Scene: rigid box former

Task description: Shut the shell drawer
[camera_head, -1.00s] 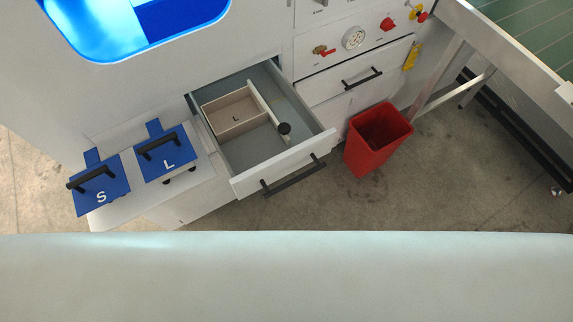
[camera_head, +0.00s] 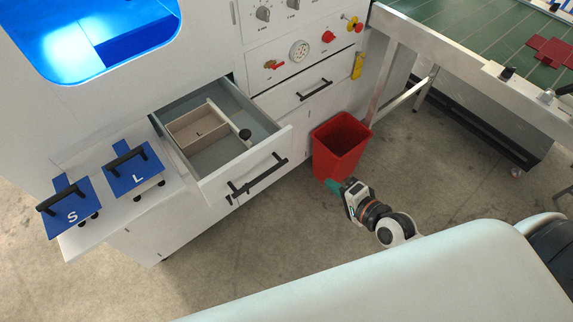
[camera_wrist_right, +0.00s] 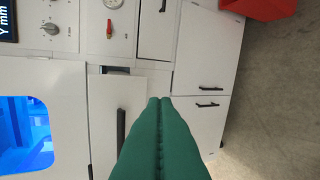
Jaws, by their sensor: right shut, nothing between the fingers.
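The shell drawer (camera_head: 275,165) stands open from the white cabinet, with a black bar handle (camera_head: 257,174) on its front. Inside are a beige box marked L (camera_head: 197,131), a divider and a black knob (camera_head: 245,134). My right gripper (camera_head: 331,184) has green fingers, shut and empty, in front of the red bin and to the right of the drawer front, apart from it. In the right wrist view the shut green fingers (camera_wrist_right: 159,102) point toward the cabinet; the drawer front (camera_wrist_right: 103,118) is to their left. My left gripper is out of view.
A red bin (camera_head: 341,143) stands on the floor right of the drawer. Blue S (camera_head: 70,209) and L (camera_head: 134,170) pieces with black handles sit on a ledge to the left. A metal-framed green conveyor (camera_head: 455,40) is at right. Floor before the drawer is clear.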

